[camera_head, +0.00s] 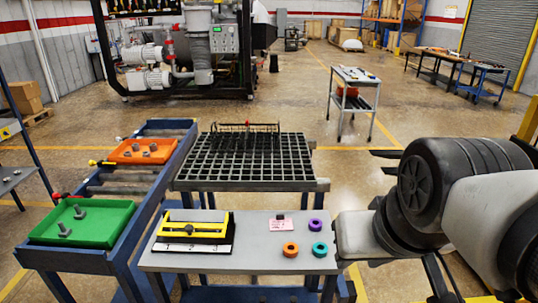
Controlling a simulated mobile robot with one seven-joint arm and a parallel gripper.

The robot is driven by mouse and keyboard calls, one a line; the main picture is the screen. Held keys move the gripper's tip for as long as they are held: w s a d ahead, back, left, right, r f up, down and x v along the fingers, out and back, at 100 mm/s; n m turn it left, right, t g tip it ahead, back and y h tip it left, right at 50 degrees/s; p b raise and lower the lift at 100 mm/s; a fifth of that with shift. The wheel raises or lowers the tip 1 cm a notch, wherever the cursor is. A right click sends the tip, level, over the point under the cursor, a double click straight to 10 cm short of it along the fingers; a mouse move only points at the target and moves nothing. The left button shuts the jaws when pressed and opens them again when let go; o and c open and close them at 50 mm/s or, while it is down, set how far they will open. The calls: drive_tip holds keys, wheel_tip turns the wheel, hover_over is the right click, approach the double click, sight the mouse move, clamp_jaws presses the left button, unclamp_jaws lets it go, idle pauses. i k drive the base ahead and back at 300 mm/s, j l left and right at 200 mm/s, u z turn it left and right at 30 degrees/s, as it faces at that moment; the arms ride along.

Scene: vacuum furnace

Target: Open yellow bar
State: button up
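The yellow bar (190,230) lies across a small fixture at the left of the grey table. The fixture has a yellow frame, a dark middle and a black-and-white front strip. A small dark knob shows at the bar's middle. The bar looks flat and down against the fixture. My arm comes in from the right side of the view, well apart from the bar. Dark narrow parts stick out left of its black joint, and I cannot tell whether they are my gripper's fingers. Nothing of mine touches the bar.
The grey table (258,258) also holds a pink block (281,225) and purple, teal and orange rings. A black grid rack (215,170) stands behind it. At the left, a roller conveyor carries a green tray (100,222) and an orange tray (127,153) with metal parts.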

sight(188, 228)
drive_tip(key=i+j+u, duration=0.2)
drive_tip(key=j, duration=0.2)
drive_tip(key=i+j+u, duration=0.2)
drive_tip(key=j, duration=0.15)
drive_tip(key=i+j+u, duration=0.2)
drive_tip(key=i+j, duration=0.05)
drive_tip(key=j, duration=0.1)
